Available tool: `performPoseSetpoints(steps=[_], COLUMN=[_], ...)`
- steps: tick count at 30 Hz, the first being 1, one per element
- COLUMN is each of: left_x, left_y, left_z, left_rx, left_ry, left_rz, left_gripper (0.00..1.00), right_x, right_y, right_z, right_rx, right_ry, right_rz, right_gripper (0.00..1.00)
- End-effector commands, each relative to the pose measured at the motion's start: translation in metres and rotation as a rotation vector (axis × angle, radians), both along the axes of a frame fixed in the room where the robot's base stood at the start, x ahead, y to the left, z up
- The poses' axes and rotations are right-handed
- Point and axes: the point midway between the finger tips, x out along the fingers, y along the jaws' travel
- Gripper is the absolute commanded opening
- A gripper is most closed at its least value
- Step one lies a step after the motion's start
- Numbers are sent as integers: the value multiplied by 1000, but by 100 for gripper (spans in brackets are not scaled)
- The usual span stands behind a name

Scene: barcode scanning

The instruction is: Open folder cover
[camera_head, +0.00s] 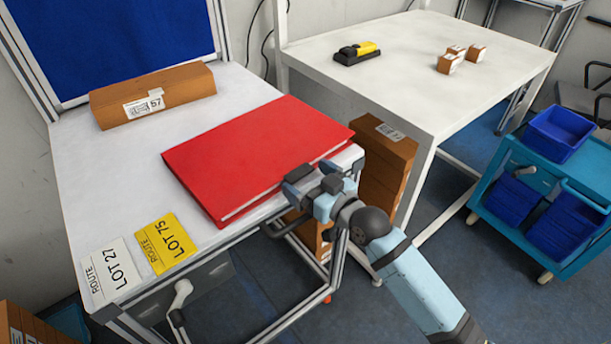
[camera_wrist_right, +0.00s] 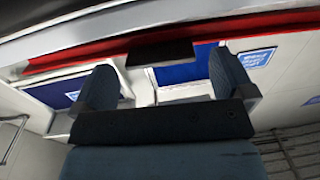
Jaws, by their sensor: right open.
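A red folder (camera_head: 255,150) lies closed and flat on the white table (camera_head: 90,185), with its white page edges showing along the near side. My right gripper (camera_head: 313,180) is at the folder's near right edge, at about the height of the cover. Its jaws are open with nothing seen between them; the head view does not show clearly whether a finger touches the cover. In the right wrist view, both dark fingers of the right gripper (camera_wrist_right: 165,85) stand apart below the folder's red edge (camera_wrist_right: 110,45). My left gripper is not in view.
A brown box (camera_head: 152,95) stands at the table's back. Yellow (camera_head: 166,243) and white (camera_head: 110,272) lot cards lie at the front left. Stacked brown boxes (camera_head: 385,170) stand right of the table. A second white table (camera_head: 420,90) holds a yellow-black device (camera_head: 357,53) and small boxes.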

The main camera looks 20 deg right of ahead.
Motion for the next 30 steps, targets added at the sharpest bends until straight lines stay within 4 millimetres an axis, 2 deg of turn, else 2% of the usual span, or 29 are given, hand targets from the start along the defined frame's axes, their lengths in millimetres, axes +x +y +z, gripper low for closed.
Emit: performPoseSetpoints(steps=[4, 13, 22, 26, 30], left_x=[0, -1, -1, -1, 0], left_y=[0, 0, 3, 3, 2], left_z=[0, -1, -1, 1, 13], left_rx=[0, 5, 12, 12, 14], left_ry=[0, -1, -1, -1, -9], left_rz=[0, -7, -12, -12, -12], left_gripper=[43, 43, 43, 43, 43], right_x=[9, 11, 11, 12, 18], right_y=[4, 5, 5, 5, 5], right_z=[0, 0, 0, 2, 11], right_rx=[-1, -1, 0, -1, -8], right_ry=[0, 0, 0, 3, 17], right_rz=[1, 0, 0, 0, 0], right_gripper=[100, 100, 32, 31, 31])
